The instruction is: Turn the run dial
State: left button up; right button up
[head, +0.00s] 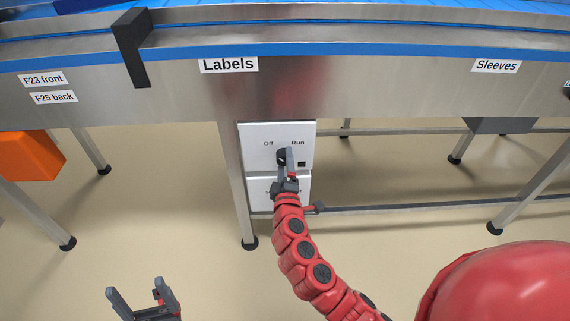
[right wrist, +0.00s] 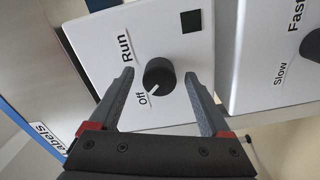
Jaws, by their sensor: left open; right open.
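The run dial (right wrist: 159,77) is a round black knob on a white control box (head: 252,133) under the conveyor. In the right wrist view, its white pointer line points toward the printed "Off". "Run" is printed beside it. My right gripper (right wrist: 168,88) is open, with one finger on each side of the dial. I see a gap between the fingers and the dial, and cannot tell their exact depth. In the head view the right gripper (head: 286,160) covers part of the dial. My left gripper (head: 141,291) is open and empty, low over the floor at the lower left.
A second white box marked Slow and Fast, with another dark knob (right wrist: 312,45), sits beside the dial's box. A black square (right wrist: 191,21) is on the dial's box. The steel conveyor frame (head: 370,90) runs above. An orange box (head: 30,157) is at left.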

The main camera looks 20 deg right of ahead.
jog(key=v, duration=1.7)
jog(key=shift+s, duration=0.25)
dwell(0.4)
